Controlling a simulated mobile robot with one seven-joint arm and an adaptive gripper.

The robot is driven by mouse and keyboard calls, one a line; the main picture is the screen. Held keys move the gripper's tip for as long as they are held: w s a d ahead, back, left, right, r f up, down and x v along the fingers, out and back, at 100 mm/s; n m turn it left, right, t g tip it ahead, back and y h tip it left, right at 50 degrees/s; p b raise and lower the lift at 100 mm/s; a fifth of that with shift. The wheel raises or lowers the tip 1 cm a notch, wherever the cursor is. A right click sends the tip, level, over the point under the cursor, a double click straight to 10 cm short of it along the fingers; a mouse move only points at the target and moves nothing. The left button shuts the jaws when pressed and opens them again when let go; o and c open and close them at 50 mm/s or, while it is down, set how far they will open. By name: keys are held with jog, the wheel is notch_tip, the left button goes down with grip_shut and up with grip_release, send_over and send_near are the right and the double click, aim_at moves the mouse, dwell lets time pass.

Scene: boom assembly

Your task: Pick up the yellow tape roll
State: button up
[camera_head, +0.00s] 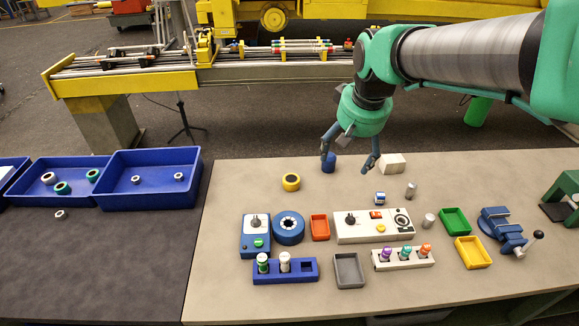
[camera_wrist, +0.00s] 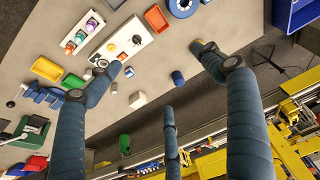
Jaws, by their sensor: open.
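The yellow tape roll (camera_head: 291,191) lies flat on the beige table, behind the blue ring-shaped part, with its dark centre facing up. My gripper (camera_head: 349,163) is open and empty above the table's far edge, to the right of the roll and apart from it. In the wrist view my gripper (camera_wrist: 160,75) shows its fingers spread wide. A bit of yellow, seemingly the roll (camera_wrist: 199,44), shows there beside the right fingertip, which hides most of it.
A dark blue cylinder (camera_head: 329,163) and a cream block (camera_head: 393,163) stand near my fingers. In front lie a blue ring part (camera_head: 289,228), a control box (camera_head: 372,235) and several small trays. Blue bins (camera_head: 150,190) stand left. The table around the roll is fairly clear.

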jog(key=w+a+f+g+p, duration=0.1)
jog(key=w, duration=0.5)
jog(key=w+a+f+p, duration=0.2)
jog(key=w, duration=0.4)
jog(key=n+g+p, duration=0.3)
jog(key=p, duration=0.4)
send_over(291, 178)
notch_tip(291, 178, down, 26)
jog(key=shift+s+r, duration=0.15)
jog(key=shift+s, duration=0.05)
jog(key=shift+f, duration=4.3)
jog(key=shift+f, duration=0.1)
jog(key=shift+w+f, duration=0.1)
jog(key=shift+f, duration=2.4)
